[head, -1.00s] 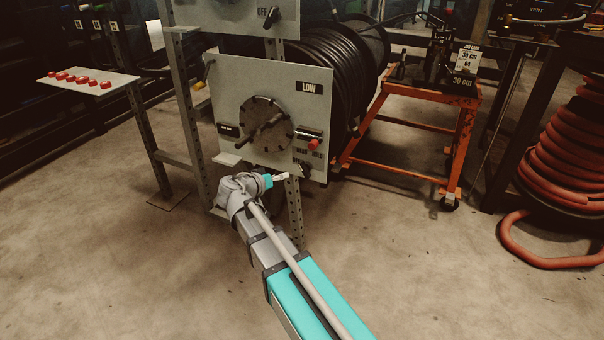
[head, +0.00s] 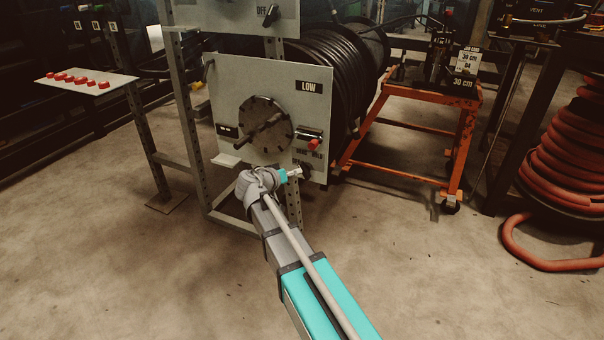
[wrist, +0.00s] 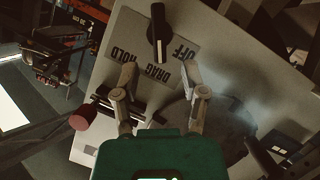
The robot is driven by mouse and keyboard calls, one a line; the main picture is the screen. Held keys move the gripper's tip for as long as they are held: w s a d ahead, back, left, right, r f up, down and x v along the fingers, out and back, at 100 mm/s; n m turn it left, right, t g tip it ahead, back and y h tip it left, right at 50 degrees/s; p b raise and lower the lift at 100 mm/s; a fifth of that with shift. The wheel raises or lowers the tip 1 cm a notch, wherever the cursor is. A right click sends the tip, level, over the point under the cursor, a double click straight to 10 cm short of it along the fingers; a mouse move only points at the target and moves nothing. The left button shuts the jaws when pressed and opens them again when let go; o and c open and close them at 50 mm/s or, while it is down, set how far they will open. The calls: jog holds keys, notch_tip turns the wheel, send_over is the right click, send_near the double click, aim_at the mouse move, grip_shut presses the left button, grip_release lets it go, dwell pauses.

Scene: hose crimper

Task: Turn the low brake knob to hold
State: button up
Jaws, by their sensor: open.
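The low brake knob (wrist: 158,35) is a black bar-shaped knob with a white line. It sits on the grey LOW panel (head: 230,85), near the panel's lower right corner. In the wrist view the white line faces the DRAG lettering, with HOLD to the left and OFF to the right, all inverted. My gripper (wrist: 161,72) is open and empty, its fingers short of the knob and spread to either side of the label plate. In the head view my gripper (head: 294,174) is by the panel's lower edge and partly covers the knob area.
A round dark hub with a crank (head: 265,123) is on the panel's middle. A red-tipped lever (head: 315,143) juts out above the knob; its red end shows at left in the wrist view (wrist: 83,117). An orange cart (head: 405,170) stands right. The floor in front is clear.

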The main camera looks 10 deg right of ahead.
aim_at(303, 169)
jog(key=shift+b+x, duration=1)
jog(key=shift+x, duration=2.45)
grip_shut()
jog(key=shift+a, duration=0.25)
jog(key=shift+d, duration=0.1)
